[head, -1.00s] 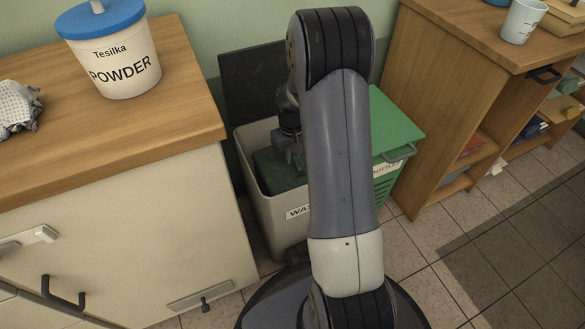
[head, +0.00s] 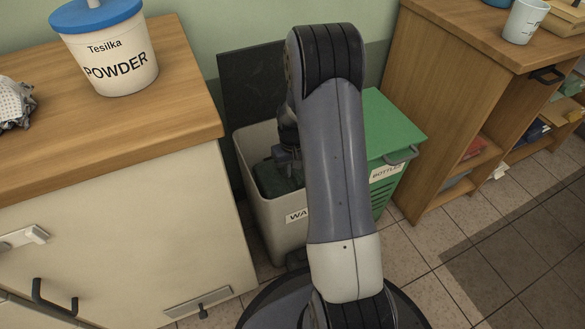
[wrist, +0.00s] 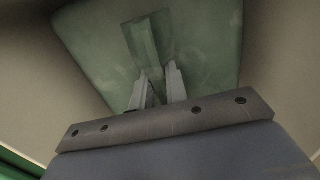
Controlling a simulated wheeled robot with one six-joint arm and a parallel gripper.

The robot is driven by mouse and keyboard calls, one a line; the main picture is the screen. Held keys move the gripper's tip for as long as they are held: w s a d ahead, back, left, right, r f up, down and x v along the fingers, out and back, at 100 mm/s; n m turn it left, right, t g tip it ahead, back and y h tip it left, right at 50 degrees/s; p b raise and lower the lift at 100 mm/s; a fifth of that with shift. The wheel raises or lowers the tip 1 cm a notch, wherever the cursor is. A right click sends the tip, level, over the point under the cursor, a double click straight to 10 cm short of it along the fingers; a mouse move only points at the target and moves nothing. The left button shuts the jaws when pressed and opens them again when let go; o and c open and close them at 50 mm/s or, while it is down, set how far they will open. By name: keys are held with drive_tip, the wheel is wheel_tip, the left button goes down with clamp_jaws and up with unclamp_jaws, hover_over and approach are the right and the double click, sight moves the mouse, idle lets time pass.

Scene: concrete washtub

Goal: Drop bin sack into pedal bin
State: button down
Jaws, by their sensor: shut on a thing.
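The bin sack (head: 277,180) is dark green and sits inside the open mouth of the pale pedal bin (head: 284,226), below the rim. The bin's label is partly hidden by my arm and reads "WA". My gripper (head: 287,157) points down into the bin. In the wrist view my gripper (wrist: 160,85) is shut on a raised fold of the sack (wrist: 90,45). The sack's broad green face spreads out beyond the fingers, with the bin's pale inner walls (wrist: 275,60) around it. My arm hides the right part of the bin in the head view.
A green-lidded bin (head: 398,125) labelled "BOTTLES" stands close on the right. A dark raised lid (head: 250,85) stands behind the pale bin. A wooden-topped cabinet with a powder tub (head: 108,50) is at left; a wooden shelf unit (head: 440,90) is at right.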

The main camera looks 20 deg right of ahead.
drive_tip(key=shift+f, duration=0.25)
drive_tip(key=c, duration=1.4)
unclamp_jaws()
drive_tip(key=shift+r, duration=0.1)
wheel_tip(320, 180, up, 13)
drive_tip(key=p, duration=0.5)
wheel_tip(320, 180, down, 13)
drive_tip(key=b, duration=0.5)
drive_tip(key=shift+f, duration=0.2)
drive_tip(key=shift+r, duration=0.55)
